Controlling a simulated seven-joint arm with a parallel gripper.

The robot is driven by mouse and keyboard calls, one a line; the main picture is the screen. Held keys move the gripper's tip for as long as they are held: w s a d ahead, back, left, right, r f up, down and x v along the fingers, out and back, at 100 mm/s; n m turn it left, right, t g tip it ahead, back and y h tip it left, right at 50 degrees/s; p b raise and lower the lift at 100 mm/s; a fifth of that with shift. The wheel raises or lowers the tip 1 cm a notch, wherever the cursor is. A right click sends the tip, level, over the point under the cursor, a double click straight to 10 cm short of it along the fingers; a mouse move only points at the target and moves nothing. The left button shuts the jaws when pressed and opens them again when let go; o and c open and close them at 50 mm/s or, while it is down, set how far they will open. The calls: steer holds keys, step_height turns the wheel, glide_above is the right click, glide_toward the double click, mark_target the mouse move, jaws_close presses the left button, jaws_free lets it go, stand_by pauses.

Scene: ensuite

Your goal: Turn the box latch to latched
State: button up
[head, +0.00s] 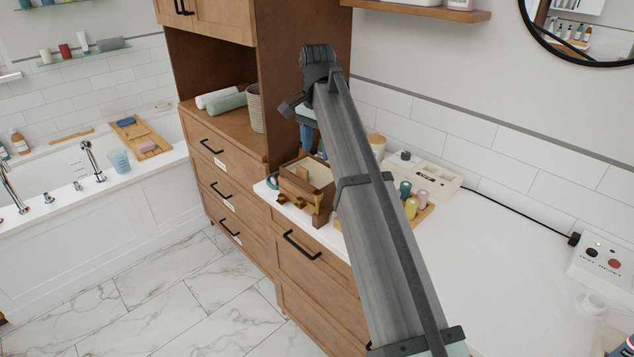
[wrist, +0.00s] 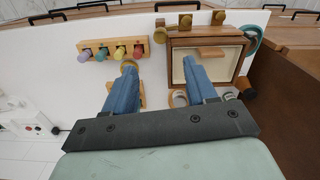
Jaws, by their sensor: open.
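A brown wooden box (head: 318,203) with a pale cream panel on top stands near the counter's front edge, just left of my arm. It also shows at the upper right of the wrist view (wrist: 244,61). Small brass fittings (head: 296,201) sit along its front side; they show in the wrist view along the box's far edge (wrist: 185,21). I cannot tell which fitting is the latch or how it is turned. My gripper (wrist: 159,66) is open and empty, with blue fingers spread apart. Its right finger overlaps the box panel in the wrist view. In the head view my arm hides much of it.
A wooden rack (wrist: 146,46) with several coloured pegs stands beside the box. A teal ring-shaped thing (wrist: 254,39) is at the box's other side. A tall wooden cabinet (head: 300,80) rises behind. A button panel (head: 600,262) sits far right; the counter (head: 490,250) between is clear.

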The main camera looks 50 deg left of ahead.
mark_target(317, 193)
step_height(317, 193, down, 14)
steer(key=n, duration=0.3)
steer(key=shift+r, duration=0.1)
stand_by(0.5)
jaws_close()
steer(key=shift+m, duration=0.8)
